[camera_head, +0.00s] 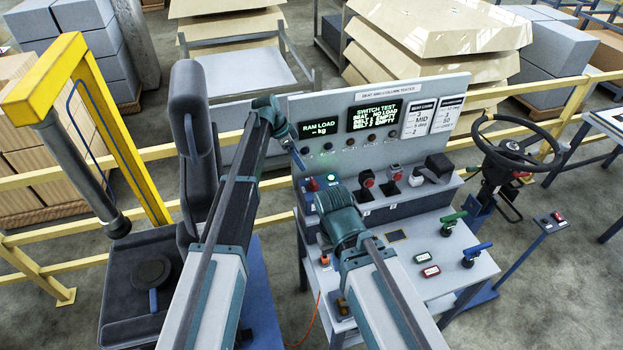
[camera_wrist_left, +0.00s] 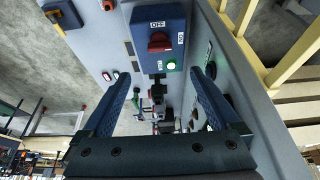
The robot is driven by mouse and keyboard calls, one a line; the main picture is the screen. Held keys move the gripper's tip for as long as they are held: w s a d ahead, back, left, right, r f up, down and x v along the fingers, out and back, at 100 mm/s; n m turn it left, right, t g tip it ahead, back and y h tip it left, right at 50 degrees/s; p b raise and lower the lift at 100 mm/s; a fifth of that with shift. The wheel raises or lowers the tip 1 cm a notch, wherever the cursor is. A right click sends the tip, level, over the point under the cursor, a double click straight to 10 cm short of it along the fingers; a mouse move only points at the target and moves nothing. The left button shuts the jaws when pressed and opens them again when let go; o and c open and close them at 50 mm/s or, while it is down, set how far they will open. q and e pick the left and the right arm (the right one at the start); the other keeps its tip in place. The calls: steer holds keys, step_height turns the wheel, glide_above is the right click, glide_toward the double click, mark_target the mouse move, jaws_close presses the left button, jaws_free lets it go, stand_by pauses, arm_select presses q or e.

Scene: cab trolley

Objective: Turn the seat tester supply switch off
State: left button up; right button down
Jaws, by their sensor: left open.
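The seat tester supply switch (camera_wrist_left: 160,42) is a red handle on a dark blue box with an OFF label above it. The handle lies roughly crosswise in the left wrist view. A green lamp (camera_wrist_left: 171,65) beside it is lit; it also shows in the head view (camera_head: 332,178). My left gripper (camera_wrist_left: 160,76) is open and empty, its fingers spread either side of the view just short of the switch box. In the head view it reaches down toward the red handle (camera_head: 312,184). My right gripper is hidden behind its arm.
The tester panel (camera_head: 455,90) with lit displays stands behind the switch. A dark seat (camera_head: 196,140) is left, and a yellow rail (camera_head: 40,180) runs behind.

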mark_target(313, 181)
arm_select(q)
steer(key=b+x, duration=1.2)
steer(key=x, duration=0.1)
steer(key=shift+f, duration=0.2)
steer(key=shift+r, duration=0.1)
steer(key=c, duration=1.4)
